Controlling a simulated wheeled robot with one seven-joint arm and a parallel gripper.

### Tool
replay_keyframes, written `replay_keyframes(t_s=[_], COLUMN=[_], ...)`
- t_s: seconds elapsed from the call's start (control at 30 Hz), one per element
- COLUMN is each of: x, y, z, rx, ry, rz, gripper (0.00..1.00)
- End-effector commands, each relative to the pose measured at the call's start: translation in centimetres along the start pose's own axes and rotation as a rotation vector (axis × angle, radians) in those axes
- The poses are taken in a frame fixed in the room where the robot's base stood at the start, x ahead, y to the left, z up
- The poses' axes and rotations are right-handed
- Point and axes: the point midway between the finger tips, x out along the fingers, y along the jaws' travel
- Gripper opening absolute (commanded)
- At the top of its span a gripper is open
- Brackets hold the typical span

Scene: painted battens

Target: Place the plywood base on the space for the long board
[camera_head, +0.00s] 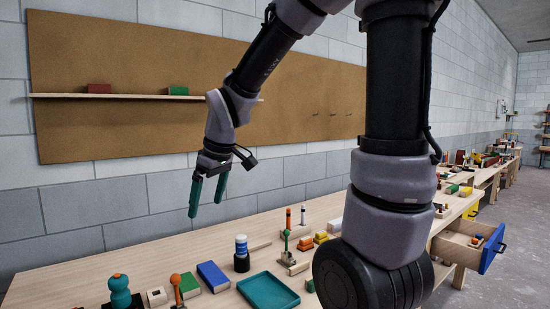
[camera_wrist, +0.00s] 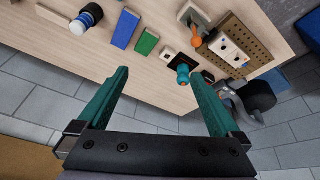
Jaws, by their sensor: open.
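My gripper (camera_head: 208,192) has teal fingers and hangs above the far left part of the workbench, open and empty, pointing down. Its two fingers are spread wide in the wrist view (camera_wrist: 162,95), with nothing between them but bench edge and floor beyond. I cannot pick out the plywood base or the space for the long board with certainty. A tan perforated board (camera_wrist: 262,42) lies on the bench at the upper right of the wrist view, with a pale plate (camera_wrist: 228,50) on it. Part of the bench in the head view is hidden by my arm.
A blue-fronted drawer (camera_head: 491,250) stands open at right. The bench's back left is clear.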

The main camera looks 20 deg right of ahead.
Motion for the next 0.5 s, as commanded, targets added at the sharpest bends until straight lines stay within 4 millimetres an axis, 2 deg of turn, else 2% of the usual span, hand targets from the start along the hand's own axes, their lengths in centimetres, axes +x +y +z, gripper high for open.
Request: replay_keyframes(t_s=[0.03, 0.2, 0.33, 0.5], x=[-2.5, -9.2, -12.9, -15.4], y=[1.2, 3.7, 4.2, 4.2], z=[1.0, 5.4, 8.6, 11.2], rx=[0.112, 0.523, 0.786, 0.991], ry=[0.031, 0.139, 0.226, 0.299], rz=[0.038, 0.096, 0.094, 0.067], gripper=[1.0, 1.0, 1.0, 1.0])
